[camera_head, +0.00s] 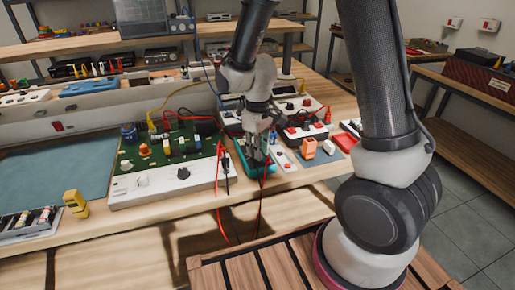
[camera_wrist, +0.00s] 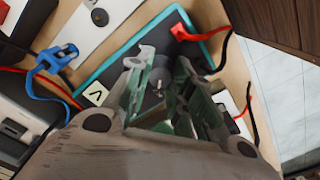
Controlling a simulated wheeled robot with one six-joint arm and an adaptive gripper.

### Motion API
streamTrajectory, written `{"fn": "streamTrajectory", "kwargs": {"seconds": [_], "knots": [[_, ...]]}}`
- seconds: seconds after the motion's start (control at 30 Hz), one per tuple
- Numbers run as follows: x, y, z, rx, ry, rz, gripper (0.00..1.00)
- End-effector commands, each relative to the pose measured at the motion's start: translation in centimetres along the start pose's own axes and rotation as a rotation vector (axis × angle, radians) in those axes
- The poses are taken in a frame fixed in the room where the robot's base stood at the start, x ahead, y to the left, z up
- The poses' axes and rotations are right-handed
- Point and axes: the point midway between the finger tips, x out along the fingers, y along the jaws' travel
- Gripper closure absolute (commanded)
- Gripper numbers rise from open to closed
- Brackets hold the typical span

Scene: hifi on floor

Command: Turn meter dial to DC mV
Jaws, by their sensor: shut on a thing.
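The meter (camera_head: 243,163) has a dark face and a teal rim and lies on the workbench near its front edge. In the wrist view its teal rim (camera_wrist: 130,46) runs diagonally behind my fingers. My gripper (camera_head: 257,157) points down over the meter. In the wrist view my gripper (camera_wrist: 160,85) has its fingers closed around the dial (camera_wrist: 161,74), a small dark round knob. The fingers hide most of the dial's surroundings, and I cannot read its setting. Red and black leads run from the meter over the bench edge.
A green circuit board (camera_head: 170,150) on a white base stands left of the meter. An orange block (camera_head: 309,147) and small devices stand to the right. A blue clip (camera_wrist: 56,58) lies beside the meter. A yellow object (camera_head: 75,203) stands at the front left.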

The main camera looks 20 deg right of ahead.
Motion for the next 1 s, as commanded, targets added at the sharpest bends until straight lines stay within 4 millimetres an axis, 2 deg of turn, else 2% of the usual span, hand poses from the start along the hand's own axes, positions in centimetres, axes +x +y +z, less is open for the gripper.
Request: {"fn": "streamTrajectory", "kwargs": {"seconds": [0.6,1.0], "knots": [[-0.05,0.05,-0.07,0.562,0.002,0.0,1.0],[-0.05,0.06,-0.08,0.776,0.003,0.0,1.0]]}}
